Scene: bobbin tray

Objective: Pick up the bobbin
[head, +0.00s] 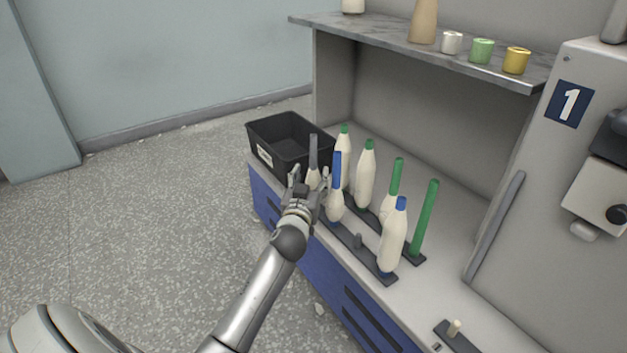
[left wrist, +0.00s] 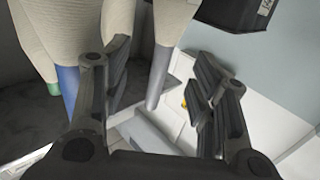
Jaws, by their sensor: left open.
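My left gripper (head: 309,184) is open at the far left end of the bobbin rack (head: 378,268). The bobbin with a grey tube (head: 313,150) stands there, its white yarn partly hidden by the gripper. In the left wrist view its grey tube (left wrist: 158,85) shows between the two spread fingers of the left gripper (left wrist: 162,82); contact cannot be told. A blue-tipped bobbin (head: 336,200) stands just right of it, and its blue tube (left wrist: 68,86) is outside the fingers. Another blue-tipped bobbin (head: 392,240) stands at the rack's near end. My right gripper is out of view.
Green-tipped bobbins (head: 365,180) and a bare green tube (head: 424,215) stand in a second row behind. A black bin (head: 262,153) sits close beyond the gripper. A shelf (head: 380,41) with cups overhangs the back. A short empty peg (head: 358,240) shows between the blue-tipped bobbins.

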